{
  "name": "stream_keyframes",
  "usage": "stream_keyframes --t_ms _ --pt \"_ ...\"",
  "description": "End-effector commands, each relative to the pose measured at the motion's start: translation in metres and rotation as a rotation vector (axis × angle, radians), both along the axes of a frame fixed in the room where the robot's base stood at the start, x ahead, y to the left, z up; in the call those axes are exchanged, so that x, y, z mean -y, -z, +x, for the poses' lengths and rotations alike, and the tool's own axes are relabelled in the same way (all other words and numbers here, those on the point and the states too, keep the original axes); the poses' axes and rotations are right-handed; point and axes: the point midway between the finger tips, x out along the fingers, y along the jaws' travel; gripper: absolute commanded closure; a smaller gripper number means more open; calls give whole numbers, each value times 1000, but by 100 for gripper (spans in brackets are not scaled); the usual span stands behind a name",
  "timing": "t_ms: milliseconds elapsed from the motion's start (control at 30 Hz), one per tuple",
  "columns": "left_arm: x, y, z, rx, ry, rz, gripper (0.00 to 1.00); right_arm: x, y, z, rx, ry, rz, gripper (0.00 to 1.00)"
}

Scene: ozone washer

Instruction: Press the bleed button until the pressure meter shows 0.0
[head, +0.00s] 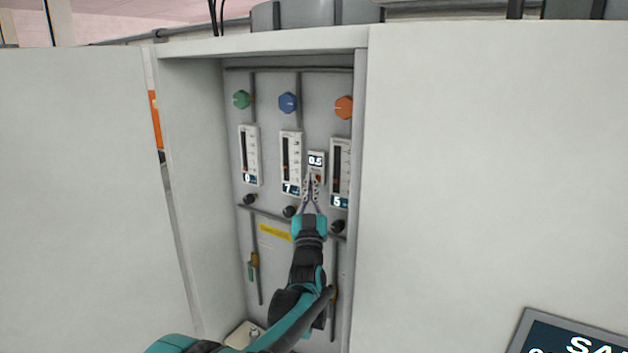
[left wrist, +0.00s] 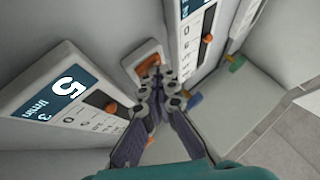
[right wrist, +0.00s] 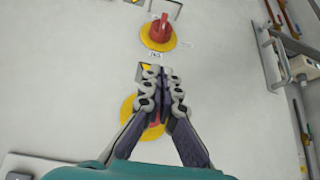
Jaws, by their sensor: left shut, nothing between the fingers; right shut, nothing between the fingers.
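The pressure meter (head: 316,160) is a small white box between two flow meters in the recessed cabinet. Its display reads 0.5. The orange bleed button (left wrist: 147,64) sits in a light frame in the left wrist view. My left gripper (head: 313,184) is shut and empty just below the meter's display. In the left wrist view my left gripper (left wrist: 156,76) has its tips at the button and partly covers it; I cannot tell whether they touch it. My right gripper (right wrist: 160,72) is shut and empty in the right wrist view, outside the head view.
The flow meters beside the pressure meter show 7 (head: 291,160) and 5 (head: 340,170); another at left shows 0 (head: 249,155). Green, blue and orange knobs (head: 288,103) sit above. Cabinet walls flank my left arm. A red switch (right wrist: 160,32) on a yellow disc faces my right gripper.

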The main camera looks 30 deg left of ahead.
Motion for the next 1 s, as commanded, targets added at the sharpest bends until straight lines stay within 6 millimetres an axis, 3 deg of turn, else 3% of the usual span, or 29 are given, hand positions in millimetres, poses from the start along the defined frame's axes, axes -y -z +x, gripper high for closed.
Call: stream_keyframes --t_ms 333,667,1000 --pt "-1 1 -15 -1 0 0 100 0 2 0 0 0 0 100" --pt "-2 1 -16 0 0 0 100 0 2 0 0 0 0 100" --pt "-4 0 -47 0 -1 1 100 0 1 0 0 0 0 100"
